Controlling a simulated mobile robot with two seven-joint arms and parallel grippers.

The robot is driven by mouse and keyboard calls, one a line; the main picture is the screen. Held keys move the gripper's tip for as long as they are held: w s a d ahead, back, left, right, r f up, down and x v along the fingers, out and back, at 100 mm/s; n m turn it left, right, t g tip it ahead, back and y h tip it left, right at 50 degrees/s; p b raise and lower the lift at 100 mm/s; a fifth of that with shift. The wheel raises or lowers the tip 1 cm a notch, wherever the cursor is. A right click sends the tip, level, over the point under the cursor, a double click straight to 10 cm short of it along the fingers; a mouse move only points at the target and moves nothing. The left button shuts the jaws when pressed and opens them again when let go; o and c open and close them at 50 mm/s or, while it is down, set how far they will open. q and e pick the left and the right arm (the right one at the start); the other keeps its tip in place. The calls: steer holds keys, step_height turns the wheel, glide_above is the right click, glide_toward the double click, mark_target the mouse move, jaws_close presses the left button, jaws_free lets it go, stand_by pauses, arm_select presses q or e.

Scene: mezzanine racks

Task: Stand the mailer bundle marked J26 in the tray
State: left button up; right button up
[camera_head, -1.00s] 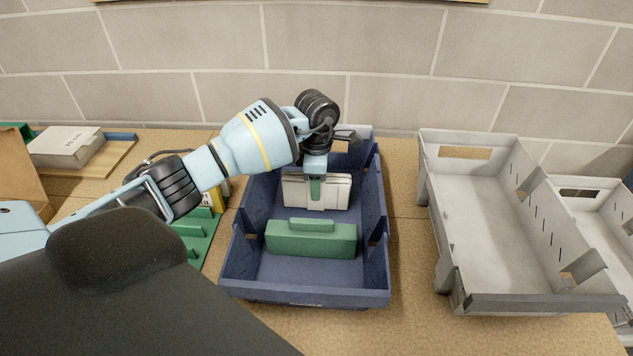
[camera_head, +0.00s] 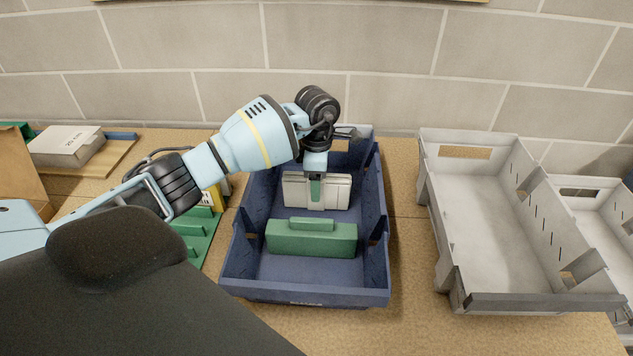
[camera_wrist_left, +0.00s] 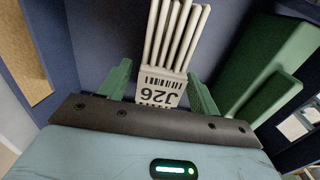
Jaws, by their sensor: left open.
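The mailer bundle marked J26 (camera_head: 333,190), a stack of thin white mailers, stands upright in the blue tray (camera_head: 305,297), toward its far part. Its J26 label (camera_wrist_left: 160,88) faces the camera in the left wrist view. My left gripper (camera_head: 316,188) reaches down into the tray at the bundle. Its green fingers are open, one on each side of the bundle in the left wrist view (camera_wrist_left: 158,80). Whether a finger still touches it is hard to tell. My right gripper is not in view.
A green block (camera_head: 310,240) sits in the tray, in front of the bundle. An empty grey tray (camera_head: 490,205) stands to the right, with another beside it. A green rack (camera_head: 196,238) and a white box (camera_head: 66,146) are on the left. The wall is close behind.

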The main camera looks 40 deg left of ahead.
arm_select(q)
step_height(320, 180, up, 11)
steer(key=shift+r, duration=0.2)
stand_by(0.5)
